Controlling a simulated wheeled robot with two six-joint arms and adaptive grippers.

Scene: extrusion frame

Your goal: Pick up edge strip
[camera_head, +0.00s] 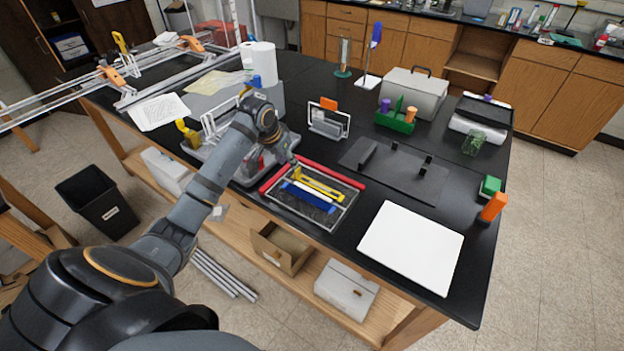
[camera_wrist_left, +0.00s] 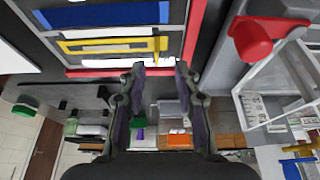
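Several coloured strips lie in a shallow grey-rimmed tray (camera_head: 335,224) on the black bench. They include a yellow strip (camera_head: 318,186), a blue strip (camera_head: 308,198) and a white strip; I cannot tell which one the task calls the edge strip. Red strips (camera_head: 332,172) run along the tray's far side. The left wrist view also shows the blue strip (camera_wrist_left: 105,15) and the yellow strip (camera_wrist_left: 85,46). My left gripper (camera_head: 287,155) is over the tray's far left corner; its fingers (camera_wrist_left: 161,69) are apart and empty. My right gripper is out of view.
A dark plate with small black blocks (camera_head: 395,172) lies right of the tray, and a white board (camera_head: 412,247) nearer the front. A red knob (camera_wrist_left: 252,40) is close beside my left gripper in the wrist view.

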